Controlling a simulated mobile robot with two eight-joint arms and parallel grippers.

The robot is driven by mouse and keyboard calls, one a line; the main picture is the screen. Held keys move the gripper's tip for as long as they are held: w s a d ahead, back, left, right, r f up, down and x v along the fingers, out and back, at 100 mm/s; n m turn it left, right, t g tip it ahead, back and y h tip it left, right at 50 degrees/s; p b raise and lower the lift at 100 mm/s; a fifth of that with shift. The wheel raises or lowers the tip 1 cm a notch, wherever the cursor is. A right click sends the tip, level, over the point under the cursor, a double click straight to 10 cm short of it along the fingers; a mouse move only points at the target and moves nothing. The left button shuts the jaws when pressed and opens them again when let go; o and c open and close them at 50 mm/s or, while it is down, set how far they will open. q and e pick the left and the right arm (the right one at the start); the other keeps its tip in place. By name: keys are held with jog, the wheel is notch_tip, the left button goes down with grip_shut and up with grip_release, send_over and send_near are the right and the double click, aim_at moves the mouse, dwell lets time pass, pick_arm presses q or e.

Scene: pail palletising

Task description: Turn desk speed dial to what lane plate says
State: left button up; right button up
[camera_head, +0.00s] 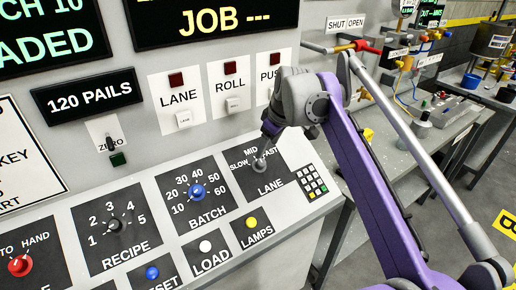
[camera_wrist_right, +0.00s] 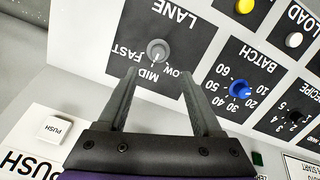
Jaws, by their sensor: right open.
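The grey lane speed dial (camera_head: 259,166) sits on a black plate lettered LANE on the sloping desk, with SLOW, MID and FAST around it. In the right wrist view the grey lane dial (camera_wrist_right: 158,51) lies just beyond the fingertips, about midway between them. Where its pointer stands is too small to tell. My right gripper (camera_head: 268,134) is above the dial, and in the wrist view its two fingers (camera_wrist_right: 159,73) are apart and empty. No lane plate naming a speed can be read in these frames. My left gripper is not in view.
The blue batch dial (camera_head: 197,191) and black recipe dial (camera_head: 114,225) are left of the lane dial. A keypad (camera_head: 312,181) is close on its right. The upright panel with push buttons (camera_head: 184,118) rises behind.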

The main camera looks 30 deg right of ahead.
aim_at(261, 162)
jog(key=b+x, duration=0.1)
jog(key=x, duration=0.9)
jog(key=shift+w+d+f, duration=0.1)
jog(key=shift+w+d, duration=0.05)
jog(key=shift+c, duration=0.2)
grip_shut()
